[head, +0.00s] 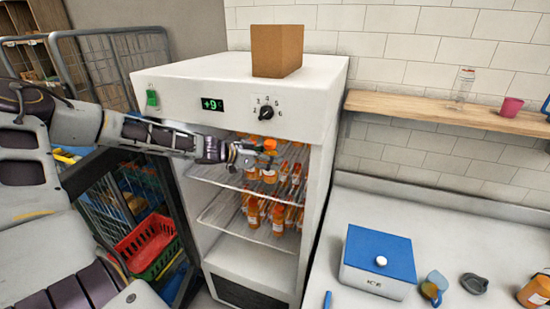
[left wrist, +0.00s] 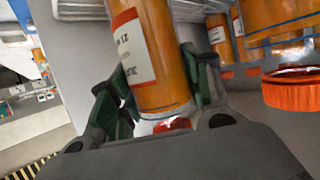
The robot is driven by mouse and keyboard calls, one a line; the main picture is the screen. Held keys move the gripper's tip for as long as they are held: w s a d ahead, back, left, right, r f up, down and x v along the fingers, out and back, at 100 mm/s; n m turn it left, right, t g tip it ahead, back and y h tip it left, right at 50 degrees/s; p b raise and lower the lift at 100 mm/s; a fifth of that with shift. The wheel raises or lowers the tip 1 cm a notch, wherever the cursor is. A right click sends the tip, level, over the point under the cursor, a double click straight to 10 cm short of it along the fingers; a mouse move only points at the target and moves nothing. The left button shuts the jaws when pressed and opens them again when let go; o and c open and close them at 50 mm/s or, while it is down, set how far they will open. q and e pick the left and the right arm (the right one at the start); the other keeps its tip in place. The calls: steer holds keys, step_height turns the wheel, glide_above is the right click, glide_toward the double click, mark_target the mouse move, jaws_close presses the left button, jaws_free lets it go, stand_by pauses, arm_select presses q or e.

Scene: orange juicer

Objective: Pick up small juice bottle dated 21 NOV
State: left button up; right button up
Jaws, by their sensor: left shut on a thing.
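My left gripper (head: 243,155) reaches into the open fridge at the upper shelf. In the left wrist view its dark green fingers (left wrist: 157,92) are shut on an orange juice bottle (left wrist: 158,55), one on each side of it. The bottle's white label with a red band shows inverted and partly cut off, so I cannot read the full date. In the head view an orange bottle (head: 269,160) shows right at the gripper. Other juice bottles (left wrist: 270,22) stand close to the right in the left wrist view. My right gripper is not in view.
The white fridge (head: 235,80) has wire shelves; more bottles stand on the lower shelf (head: 250,232). A cardboard box (head: 277,50) sits on top. Red and green baskets (head: 148,243) stand left.

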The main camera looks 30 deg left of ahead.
arm_select(q)
steer(key=s+a+b, duration=0.1)
steer(key=s+a, duration=0.5)
steer(key=s, duration=0.5)
steer(key=shift+s+a, duration=0.3)
stand_by(0.3)
stand_by(0.6)
